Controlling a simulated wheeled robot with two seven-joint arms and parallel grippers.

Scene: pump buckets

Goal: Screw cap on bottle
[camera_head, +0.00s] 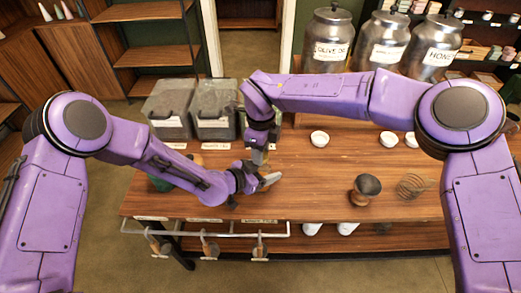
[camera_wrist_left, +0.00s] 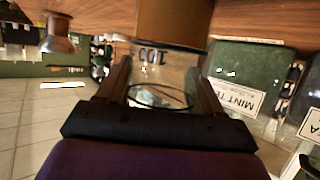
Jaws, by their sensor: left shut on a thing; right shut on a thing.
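In the left wrist view, a clear glass bottle (camera_wrist_left: 165,72) with dark lettering lies between the two dark fingers of my left gripper (camera_wrist_left: 163,85), which is shut on it. A tan, rounded piece (camera_wrist_left: 175,20) adjoins the glass at the top; I cannot tell whether it is the cap. In the head view, my left gripper (camera_head: 264,182) is over the front of the table, and the bottle there is mostly hidden. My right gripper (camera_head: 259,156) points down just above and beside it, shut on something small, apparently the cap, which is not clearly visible.
The wooden table (camera_head: 310,190) bears a dark-topped wooden pot (camera_head: 366,190), a wire whisk (camera_head: 413,187) and white bowls (camera_head: 320,139). Grey lidded bins (camera_head: 214,108) and metal canisters (camera_head: 327,42) stand behind. A rail with hanging scoops (camera_head: 210,248) runs along the front edge.

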